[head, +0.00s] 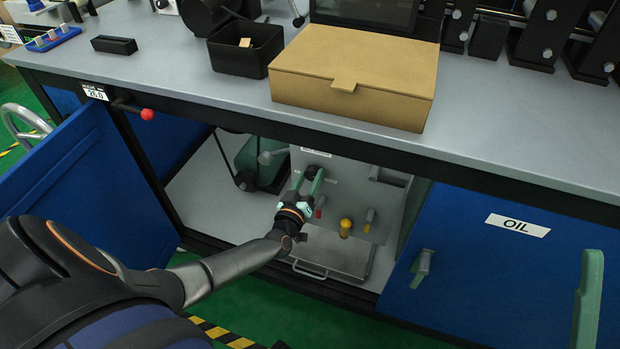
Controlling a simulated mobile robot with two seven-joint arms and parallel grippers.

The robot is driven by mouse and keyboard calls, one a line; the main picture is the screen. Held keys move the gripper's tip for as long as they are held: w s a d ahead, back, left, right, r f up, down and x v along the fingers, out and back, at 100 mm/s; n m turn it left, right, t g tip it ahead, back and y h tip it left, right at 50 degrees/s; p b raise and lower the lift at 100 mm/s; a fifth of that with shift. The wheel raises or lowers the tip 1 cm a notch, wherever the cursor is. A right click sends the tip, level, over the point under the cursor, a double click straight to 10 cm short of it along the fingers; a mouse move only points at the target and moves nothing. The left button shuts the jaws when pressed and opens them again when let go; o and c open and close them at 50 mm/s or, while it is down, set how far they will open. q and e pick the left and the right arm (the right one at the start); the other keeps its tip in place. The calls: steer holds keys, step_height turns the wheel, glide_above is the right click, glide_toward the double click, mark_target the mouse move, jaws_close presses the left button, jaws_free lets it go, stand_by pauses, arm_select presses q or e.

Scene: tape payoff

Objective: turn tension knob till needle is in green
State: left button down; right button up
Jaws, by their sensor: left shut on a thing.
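The fingers and wrist cover part of the knob and panel. A small label shows above the knob, too small to read. I cannot make out a gauge, needle or green band.
The panel also carries a yellow knob (346,225), a red one (320,205) and a grey lever. A blue door (85,180) stands open at left; a door marked OIL (490,260) is at right. The bench edge overhangs the bay. A cardboard box (355,75) stands above.

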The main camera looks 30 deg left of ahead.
arm_select(q)
steer(key=n+b, duration=0.1)
steer(key=n, duration=0.4)
steer(key=shift+f, duration=0.1)
stand_by(0.4)
steer(key=shift+c, duration=1.3)
jaws_free()
steer(key=shift+s+d, duration=0.1)
steer(key=shift+s, duration=0.4)
steer(key=p+v, duration=0.3)
steer(key=v, duration=0.8)
steer(key=shift+s+p, duration=0.25)
steer(key=shift+p, duration=0.05)
